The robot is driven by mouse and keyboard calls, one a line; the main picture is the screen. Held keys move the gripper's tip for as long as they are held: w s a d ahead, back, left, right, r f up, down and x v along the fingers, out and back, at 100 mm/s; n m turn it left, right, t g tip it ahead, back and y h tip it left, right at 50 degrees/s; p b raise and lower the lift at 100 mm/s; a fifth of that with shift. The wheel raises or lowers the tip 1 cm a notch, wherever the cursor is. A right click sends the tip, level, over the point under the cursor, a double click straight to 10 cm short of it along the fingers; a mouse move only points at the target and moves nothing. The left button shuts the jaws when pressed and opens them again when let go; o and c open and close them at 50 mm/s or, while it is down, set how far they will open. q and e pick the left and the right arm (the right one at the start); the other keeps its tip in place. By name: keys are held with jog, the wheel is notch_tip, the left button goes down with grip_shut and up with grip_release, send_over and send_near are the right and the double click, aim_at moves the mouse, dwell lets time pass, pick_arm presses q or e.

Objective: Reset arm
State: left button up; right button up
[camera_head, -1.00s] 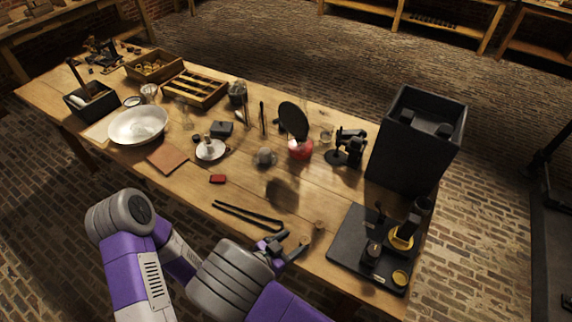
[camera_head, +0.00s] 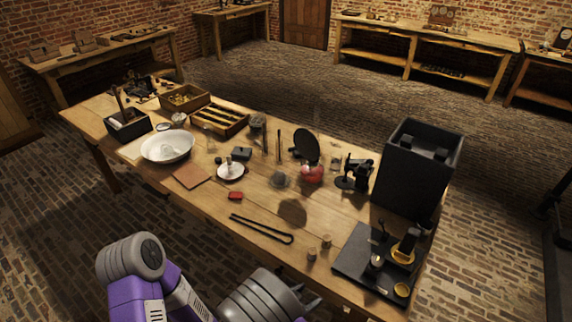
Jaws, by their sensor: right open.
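My right gripper (camera_head: 309,300) is at the bottom of the head view, by the table's front edge. Its dark fingers are apart, and I see nothing between them. My grey and purple arm links fill the bottom left. My left gripper is not in view. The wooden table (camera_head: 215,205) carries several small things. Two small cork-coloured pieces (camera_head: 326,241) stand just beyond my right gripper, near the front edge. Black tongs (camera_head: 262,229) lie to their left.
A tall black box (camera_head: 415,170) stands at the right end, with a black tray (camera_head: 350,262) of yellow-ringed parts before it. Bare wood lies around the tongs.

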jog(key=s+d+f+n+g+y, duration=0.2)
jog(key=d+f+n+g+y, duration=0.25)
jog(key=f, duration=0.65)
jog(key=s+f+n+g+y, duration=0.1)
jog(key=s+g+y, duration=0.2)
jog(key=s+y, duration=0.5)
jog(key=s, duration=0.3)
jog(key=shift+s+a+y, duration=0.35)
jog(key=shift+s, duration=0.05)
